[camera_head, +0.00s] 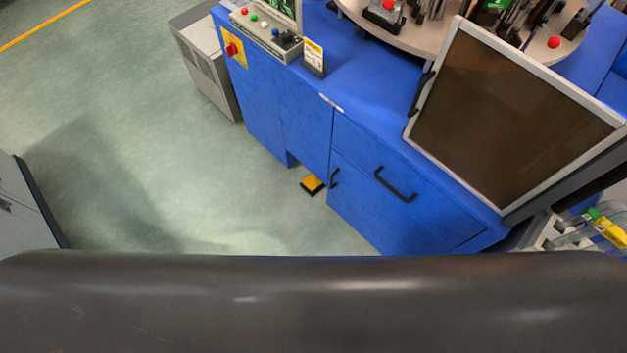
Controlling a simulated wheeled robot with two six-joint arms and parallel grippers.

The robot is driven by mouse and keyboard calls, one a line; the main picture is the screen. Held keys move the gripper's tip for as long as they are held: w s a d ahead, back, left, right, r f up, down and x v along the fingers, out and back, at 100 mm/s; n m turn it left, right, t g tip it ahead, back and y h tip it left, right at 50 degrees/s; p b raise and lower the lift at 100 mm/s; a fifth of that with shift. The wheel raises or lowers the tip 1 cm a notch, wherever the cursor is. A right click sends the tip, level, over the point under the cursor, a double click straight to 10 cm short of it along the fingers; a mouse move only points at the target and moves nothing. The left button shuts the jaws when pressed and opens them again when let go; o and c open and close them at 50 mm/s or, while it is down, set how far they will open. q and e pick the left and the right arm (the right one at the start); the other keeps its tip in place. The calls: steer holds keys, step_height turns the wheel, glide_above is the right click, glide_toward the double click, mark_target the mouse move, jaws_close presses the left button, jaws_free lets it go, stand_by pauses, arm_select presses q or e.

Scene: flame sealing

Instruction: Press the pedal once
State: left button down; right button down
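A small yellow pedal (312,184) with a dark base sits on the floor at the foot of the blue machine. It lies beside the recess under the cabinet, left of the lower door. Nothing touches it in this view. Neither of my grippers shows in the head view. A dark, smooth, rounded surface fills the bottom of the picture and hides whatever lies below it.
The blue cabinet (265,105) carries a control panel (267,35), a round table (415,35) and a tilted framed dark panel (515,115). A grey box (205,65) stands behind its left side. The green floor (130,110) left of the pedal is clear. A grey cabinet (25,205) stands at the left edge.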

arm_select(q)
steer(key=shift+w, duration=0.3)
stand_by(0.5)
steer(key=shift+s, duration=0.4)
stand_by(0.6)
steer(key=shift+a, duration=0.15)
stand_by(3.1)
